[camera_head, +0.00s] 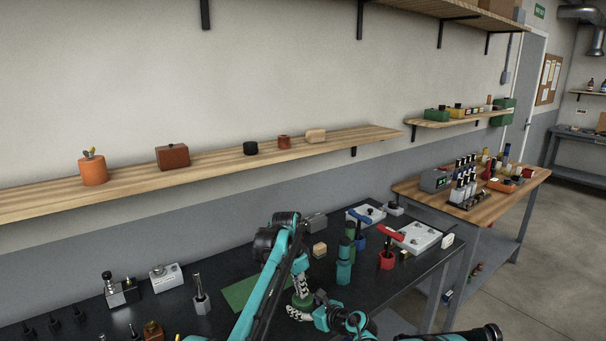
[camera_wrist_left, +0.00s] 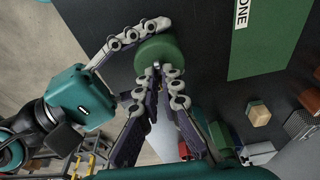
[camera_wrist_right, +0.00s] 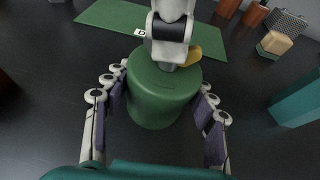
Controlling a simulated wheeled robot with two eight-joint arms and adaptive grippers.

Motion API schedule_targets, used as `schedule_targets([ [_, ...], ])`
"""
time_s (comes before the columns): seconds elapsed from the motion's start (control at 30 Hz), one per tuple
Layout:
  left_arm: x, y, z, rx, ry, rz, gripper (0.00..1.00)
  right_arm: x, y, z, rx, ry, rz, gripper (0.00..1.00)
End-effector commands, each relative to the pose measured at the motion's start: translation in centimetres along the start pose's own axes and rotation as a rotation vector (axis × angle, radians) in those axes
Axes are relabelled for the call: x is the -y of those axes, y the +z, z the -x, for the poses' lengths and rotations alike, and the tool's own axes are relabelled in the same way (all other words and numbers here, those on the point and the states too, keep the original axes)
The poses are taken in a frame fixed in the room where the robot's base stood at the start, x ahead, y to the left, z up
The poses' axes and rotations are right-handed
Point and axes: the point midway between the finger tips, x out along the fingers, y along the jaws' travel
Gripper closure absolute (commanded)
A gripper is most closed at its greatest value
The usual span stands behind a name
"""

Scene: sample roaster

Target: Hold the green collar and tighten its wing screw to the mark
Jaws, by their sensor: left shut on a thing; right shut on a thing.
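The green collar (camera_wrist_right: 160,100) is a squat round body, upright on or just over the dark bench. It also shows in the left wrist view (camera_wrist_left: 158,47) and the head view (camera_head: 303,301). My right gripper (camera_wrist_right: 163,85) is shut around its sides. My left gripper (camera_wrist_left: 157,72) comes down from above, its fingertips closed at the collar's top centre. The yellow wing screw (camera_wrist_right: 193,54) shows beside these fingertips, mostly hidden between them. A faint line shows on the collar's side in the right wrist view; I cannot tell whether it is the mark.
A green mat (camera_wrist_left: 262,35) with a partly visible white label lies beside the collar. A wooden block (camera_wrist_left: 258,115) and a grey ribbed block (camera_wrist_right: 286,24) stand beyond it. A teal block (camera_wrist_right: 300,98) and a red holder (camera_head: 387,261) stand to the right.

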Motion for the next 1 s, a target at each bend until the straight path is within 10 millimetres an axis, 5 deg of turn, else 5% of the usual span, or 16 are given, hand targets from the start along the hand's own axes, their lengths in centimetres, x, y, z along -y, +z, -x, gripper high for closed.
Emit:
schedule_targets([
  [0.4, 0.32, -0.08, -0.08, 0.001, 0.099, -0.489, 1.00, -0.03, 0.03, -0.01, 0.001, 0.000, 0.000, 0.83],
  [0.67, 0.31, -0.07, -0.10, 0.001, 0.102, -0.507, 1.00, -0.03, 0.03, -0.01, 0.001, 0.000, 0.000, 0.83],
  [0.73, 0.31, -0.07, -0.10, 0.001, 0.102, -0.507, 0.76, -0.03, 0.03, -0.01, 0.001, 0.000, 0.000, 0.83],
  [1.0, 0.30, -0.08, -0.06, 0.001, 0.102, -0.505, 0.76, -0.02, 0.02, -0.01, 0.001, 0.000, 0.000, 0.83],
])
